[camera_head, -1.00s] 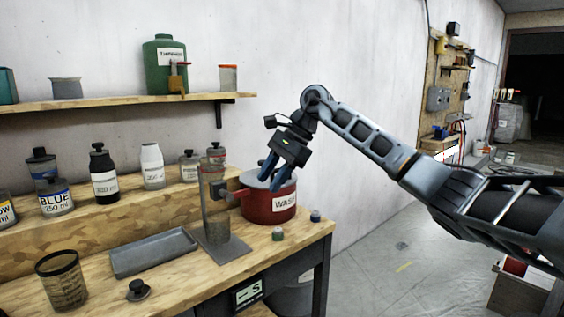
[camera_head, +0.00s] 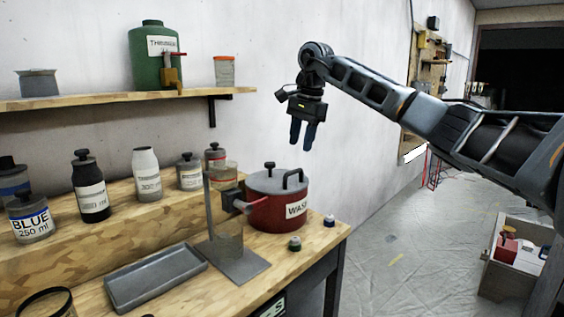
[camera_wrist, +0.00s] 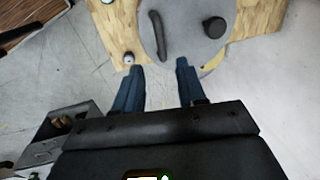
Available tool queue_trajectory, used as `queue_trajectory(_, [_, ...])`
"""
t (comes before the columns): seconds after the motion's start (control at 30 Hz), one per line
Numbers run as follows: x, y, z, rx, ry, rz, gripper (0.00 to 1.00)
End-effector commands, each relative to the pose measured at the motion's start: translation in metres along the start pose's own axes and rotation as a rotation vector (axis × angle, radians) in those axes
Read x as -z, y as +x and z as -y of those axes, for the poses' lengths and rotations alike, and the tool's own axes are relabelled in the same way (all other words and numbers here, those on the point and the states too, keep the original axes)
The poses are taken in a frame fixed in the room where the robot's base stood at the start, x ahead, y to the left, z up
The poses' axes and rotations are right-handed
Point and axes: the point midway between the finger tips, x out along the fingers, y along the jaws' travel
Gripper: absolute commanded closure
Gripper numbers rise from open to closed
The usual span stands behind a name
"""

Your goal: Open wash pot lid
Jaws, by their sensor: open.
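The wash pot (camera_head: 274,215) is red with a white label reading "WAS" and stands at the right end of the workbench. Its grey lid (camera_head: 276,183) sits on it, with a dark arched handle (camera_head: 293,179) and a dark round knob (camera_head: 269,166). In the wrist view the lid (camera_wrist: 186,35) shows at the top, with the handle (camera_wrist: 159,35) left of the knob (camera_wrist: 214,27). My gripper (camera_head: 301,145) is open and empty, pointing down, above and slightly right of the pot. Its fingers (camera_wrist: 160,80) are apart from the lid.
A clear container on a grey stand (camera_head: 239,266) is left of the pot. A grey tray (camera_head: 155,277) and several labelled bottles (camera_head: 148,172) are further left. A shelf (camera_head: 120,99) hangs above.

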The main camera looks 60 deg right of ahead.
Motion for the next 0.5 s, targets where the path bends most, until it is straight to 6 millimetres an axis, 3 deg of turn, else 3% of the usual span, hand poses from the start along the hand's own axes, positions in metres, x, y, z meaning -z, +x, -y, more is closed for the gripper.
queue_trajectory(0.17, [0.001,0.012,-0.001,-0.003,0.001,0.000,0.60])
queue_trajectory(0.5, [0.000,0.061,-0.001,-0.002,0.001,0.001,0.60])
